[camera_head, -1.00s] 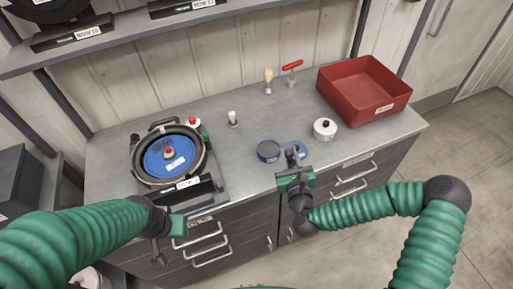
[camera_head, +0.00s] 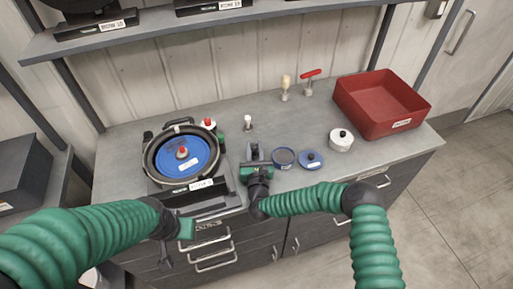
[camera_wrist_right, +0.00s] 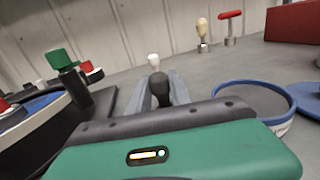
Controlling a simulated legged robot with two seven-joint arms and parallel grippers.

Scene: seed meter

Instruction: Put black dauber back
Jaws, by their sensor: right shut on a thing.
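My right gripper (camera_head: 254,152) is shut on the black dauber, left of the round blue-rimmed tin (camera_head: 284,158) at the counter's front. In the right wrist view, the black dauber (camera_wrist_right: 160,90) shows as a dark rounded knob between the grey fingers; its lower part is hidden by the gripper body. A white-topped upright piece (camera_head: 248,121) stands just behind it. A blue lid with a black knob (camera_head: 311,160) lies right of the tin. My left gripper (camera_head: 166,256) hangs before the counter's drawers, apart from everything; its jaw opening is unclear.
A white pot (camera_head: 341,142), red bin (camera_head: 378,120), cream-handled tool (camera_head: 286,82) and red T-handle (camera_head: 311,74) stand right.

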